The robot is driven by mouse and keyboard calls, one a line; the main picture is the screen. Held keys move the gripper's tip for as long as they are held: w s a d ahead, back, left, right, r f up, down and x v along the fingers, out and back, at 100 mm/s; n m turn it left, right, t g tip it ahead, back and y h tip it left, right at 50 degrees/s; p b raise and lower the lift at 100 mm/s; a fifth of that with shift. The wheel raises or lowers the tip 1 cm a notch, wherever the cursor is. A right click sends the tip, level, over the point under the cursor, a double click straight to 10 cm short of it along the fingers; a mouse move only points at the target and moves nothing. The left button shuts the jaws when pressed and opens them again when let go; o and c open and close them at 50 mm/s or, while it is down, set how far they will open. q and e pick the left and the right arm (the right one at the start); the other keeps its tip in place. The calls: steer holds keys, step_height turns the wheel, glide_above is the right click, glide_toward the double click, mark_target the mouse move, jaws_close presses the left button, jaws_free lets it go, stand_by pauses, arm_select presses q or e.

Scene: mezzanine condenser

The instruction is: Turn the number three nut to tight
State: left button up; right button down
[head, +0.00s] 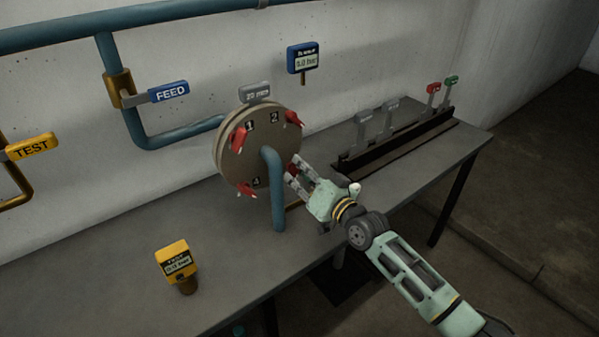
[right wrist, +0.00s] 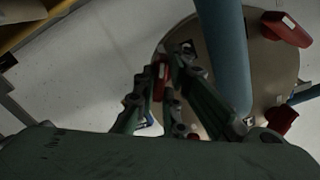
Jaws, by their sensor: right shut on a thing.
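A round tan flange (head: 231,163) stands upright on the bench, with red-handled nuts around its rim. The nut by label 1 (head: 238,140), the nut by label 2 (head: 293,118) and the nut by label 4 (head: 247,190) show clearly. The number three nut, at the flange's lower right, is mostly covered by my right gripper (head: 295,176) in the head view. In the right wrist view its red handle (right wrist: 161,77) shows between the fingers of my right gripper (right wrist: 168,85), which is shut on it. My left gripper is not in view.
A blue pipe (head: 277,195) rises in front of the flange, close to my right gripper. A yellow test gauge (head: 177,262) stands at the front left. A dark rack (head: 398,145) with several coloured handles is at the right. The bench (head: 110,290) is bare around the gauge.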

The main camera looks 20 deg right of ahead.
stand_by(0.4)
steer(key=c, duration=1.8)
jaws_free()
steer(key=v, duration=1.2)
